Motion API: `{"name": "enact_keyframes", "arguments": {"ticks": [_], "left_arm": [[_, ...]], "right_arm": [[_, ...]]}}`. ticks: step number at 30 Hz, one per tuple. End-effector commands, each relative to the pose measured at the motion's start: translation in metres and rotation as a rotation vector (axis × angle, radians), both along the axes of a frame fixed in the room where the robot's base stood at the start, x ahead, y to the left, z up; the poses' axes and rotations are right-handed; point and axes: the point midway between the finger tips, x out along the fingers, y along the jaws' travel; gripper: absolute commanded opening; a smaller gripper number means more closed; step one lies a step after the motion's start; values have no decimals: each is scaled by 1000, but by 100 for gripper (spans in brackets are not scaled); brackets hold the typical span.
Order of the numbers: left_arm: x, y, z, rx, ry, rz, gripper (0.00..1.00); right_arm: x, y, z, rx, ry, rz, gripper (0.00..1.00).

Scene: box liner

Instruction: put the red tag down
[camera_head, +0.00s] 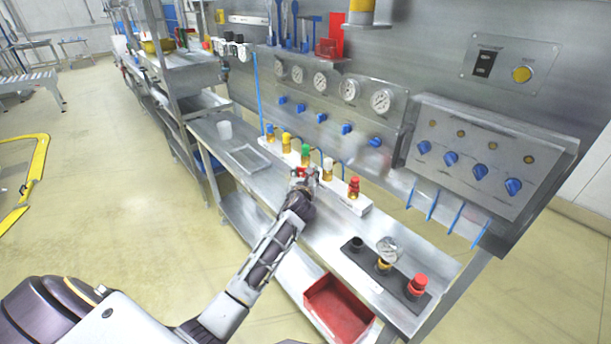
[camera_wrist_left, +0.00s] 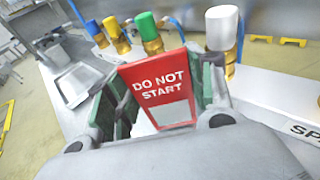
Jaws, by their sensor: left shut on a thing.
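The red tag (camera_wrist_left: 158,85), lettered "DO NOT START", is held upright between the fingers of my left gripper (camera_wrist_left: 155,100) in the left wrist view. In the head view the tag (camera_head: 303,171) is a small red patch at the tip of my left gripper (camera_head: 303,178), over the metal bench (camera_head: 325,215) and in front of the row of coloured fittings. The gripper is shut on the tag. Its lower part is partly hidden by the gripper body. My right gripper is not in view.
A white rack with coloured fittings (camera_head: 354,187) stands behind the gripper. A dark strip with fittings (camera_head: 384,265) lies to the right. A red bin (camera_head: 338,308) sits below.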

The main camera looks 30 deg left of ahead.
Motion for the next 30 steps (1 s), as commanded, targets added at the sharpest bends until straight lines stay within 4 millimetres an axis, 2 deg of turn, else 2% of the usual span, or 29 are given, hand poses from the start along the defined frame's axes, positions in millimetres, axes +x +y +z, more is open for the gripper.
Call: {"name": "enact_keyframes", "arguments": {"ticks": [3,4,9,23,30], "left_arm": [[0,0,-2,2,1,0,36],[0,0,-2,2,1,0,56],[0,0,-2,1,0,0,75],[0,0,1,-1,0,0,75],[-13,-5,3,2,0,-1,75]], "right_arm": [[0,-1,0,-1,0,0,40],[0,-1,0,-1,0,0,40],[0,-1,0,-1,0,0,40],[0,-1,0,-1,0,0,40],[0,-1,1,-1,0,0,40]]}}
